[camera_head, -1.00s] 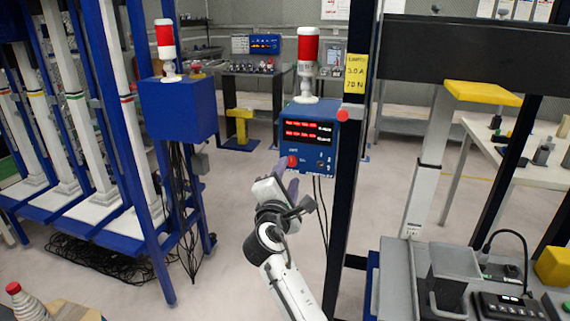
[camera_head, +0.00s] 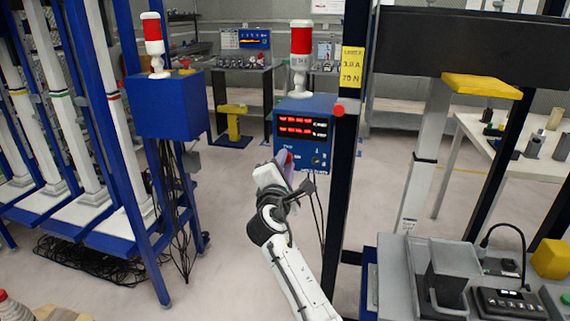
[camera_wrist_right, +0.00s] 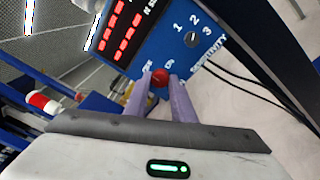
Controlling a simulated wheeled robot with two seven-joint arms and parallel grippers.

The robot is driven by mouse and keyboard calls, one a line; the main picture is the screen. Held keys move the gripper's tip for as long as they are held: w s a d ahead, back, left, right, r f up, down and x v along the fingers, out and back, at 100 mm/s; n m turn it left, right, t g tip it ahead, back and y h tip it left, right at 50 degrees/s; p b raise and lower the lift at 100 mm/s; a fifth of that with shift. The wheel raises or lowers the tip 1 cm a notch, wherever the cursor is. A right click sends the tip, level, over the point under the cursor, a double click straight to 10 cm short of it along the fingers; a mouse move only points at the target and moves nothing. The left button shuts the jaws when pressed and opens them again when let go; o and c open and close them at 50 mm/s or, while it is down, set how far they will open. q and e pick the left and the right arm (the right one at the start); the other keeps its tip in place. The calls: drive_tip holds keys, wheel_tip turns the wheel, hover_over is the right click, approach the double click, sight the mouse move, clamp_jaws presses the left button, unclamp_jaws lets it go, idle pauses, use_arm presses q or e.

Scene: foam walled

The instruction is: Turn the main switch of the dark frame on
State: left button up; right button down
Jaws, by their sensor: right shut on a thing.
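The dark frame's black post (camera_head: 345,150) stands right of centre in the head view. A blue control box (camera_head: 287,106) with red number displays is beside it, topped by a red and white lamp (camera_head: 300,60). The red main switch (camera_wrist_right: 159,77) is a round knob low on the box's face, marked on and off. My right gripper (camera_head: 284,160) is at this knob, and in the right wrist view its two purple fingers (camera_wrist_right: 163,84) are shut on it. The fingers partly hide the knob in the head view. My left gripper is not in view.
A numbered selector (camera_wrist_right: 192,39) sits close to the red knob. Cables hang below the box. Another blue box (camera_head: 168,105) with a lamp stands on a blue frame at left. A grey bench with devices (camera_head: 440,260) is at lower right. Open floor lies between.

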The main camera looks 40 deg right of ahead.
use_arm(q)
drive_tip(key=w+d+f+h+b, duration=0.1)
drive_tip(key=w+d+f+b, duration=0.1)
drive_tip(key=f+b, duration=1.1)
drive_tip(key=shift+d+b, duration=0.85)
drive_tip(key=shift+b, duration=3.75)
use_arm(e)
drive_tip(key=shift+w+a+f+m+g+h, duration=0.15)
drive_tip(key=shift+m+h, duration=0.3)
drive_tip(key=shift+m, duration=2.8)
drive_tip(key=shift+s+d+r+m+g+h, duration=0.15)
drive_tip(key=shift+m+h, duration=0.35)
drive_tip(key=shift+m, duration=2.8)
drive_tip(key=shift+w+a+f+m+g+h, duration=0.15)
drive_tip(key=shift+m+h, duration=0.3)
drive_tip(key=shift+m, duration=2.8)
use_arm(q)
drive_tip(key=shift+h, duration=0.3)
